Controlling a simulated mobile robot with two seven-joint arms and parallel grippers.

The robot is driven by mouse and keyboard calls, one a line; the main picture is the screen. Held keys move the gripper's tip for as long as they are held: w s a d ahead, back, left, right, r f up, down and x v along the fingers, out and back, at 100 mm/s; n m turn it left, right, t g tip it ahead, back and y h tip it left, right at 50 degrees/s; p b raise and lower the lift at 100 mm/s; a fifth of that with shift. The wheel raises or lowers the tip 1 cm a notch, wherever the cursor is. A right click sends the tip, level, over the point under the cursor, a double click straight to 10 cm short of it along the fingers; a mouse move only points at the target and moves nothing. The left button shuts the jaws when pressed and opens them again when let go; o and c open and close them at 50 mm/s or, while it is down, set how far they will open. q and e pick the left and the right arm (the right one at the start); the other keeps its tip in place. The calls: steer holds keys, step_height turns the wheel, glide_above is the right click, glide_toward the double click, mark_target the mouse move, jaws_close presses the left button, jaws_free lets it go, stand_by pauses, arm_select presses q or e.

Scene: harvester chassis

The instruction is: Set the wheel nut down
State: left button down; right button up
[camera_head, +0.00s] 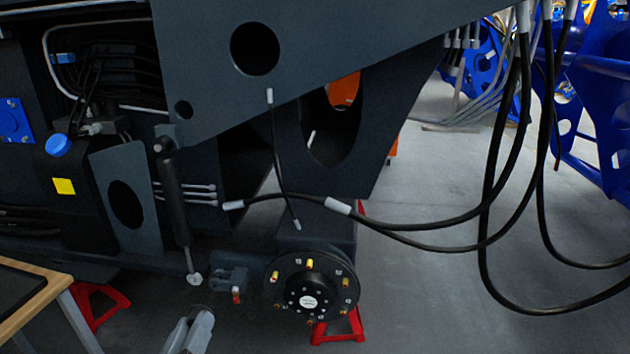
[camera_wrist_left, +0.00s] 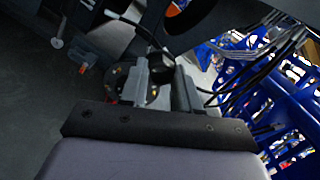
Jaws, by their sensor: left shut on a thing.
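My left gripper (camera_head: 190,333) is at the bottom edge of the head view, left of and apart from the black wheel hub (camera_head: 285,302). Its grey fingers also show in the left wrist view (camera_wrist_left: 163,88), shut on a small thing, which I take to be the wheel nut. The hub has several brass-coloured studs or nuts around a pale centre label. It also shows behind the fingers in the left wrist view (camera_wrist_left: 121,78). My right gripper is not in view.
A wood-edged table (camera_head: 38,299) with a dark top stands at the lower left. Red stands (camera_head: 100,303) are under the dark chassis (camera_head: 330,60). Black hoses (camera_head: 430,247) hang at the right. Grey floor (camera_head: 420,310) is open right of the hub.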

arm_select(q)
steer(key=s+d+r+m+g+h, duration=0.1)
steer(key=d+r+m+g+h, duration=0.1)
steer(key=d+r+m+h, duration=0.35)
steer(key=s+d+r+m+g+h, duration=0.1)
steer(key=d+r+m+g+h, duration=0.2)
steer(key=d+h, duration=0.45)
steer(key=w+d+f+m+g+h, duration=0.1)
steer(key=d+f+m+g+h, duration=0.2)
steer(key=d, duration=0.3)
steer(key=shift+w+d+f+m+g, duration=0.15)
steer(key=shift+w+f+m+g, duration=0.35)
steer(key=shift+g, duration=0.4)
step_height(320, 180, up, 9)
steer(key=w+d+n+t+y, duration=0.2)
steer(key=n+t+y, duration=0.9)
steer(key=y, duration=0.5)
steer(key=s+a+f+m+g+h, duration=0.1)
steer(key=f+m+g+h, duration=0.3)
steer(key=m+g+h, duration=0.4)
steer(key=s+a+f+m+g+h, duration=0.2)
steer(key=a+f+m+g+h, duration=0.2)
steer(key=m+g+h, duration=0.3)
steer(key=shift+a+f+m+g+h, duration=0.25)
steer(key=shift+f+m+g+h, duration=0.15)
steer(key=shift+g+h, duration=1.1)
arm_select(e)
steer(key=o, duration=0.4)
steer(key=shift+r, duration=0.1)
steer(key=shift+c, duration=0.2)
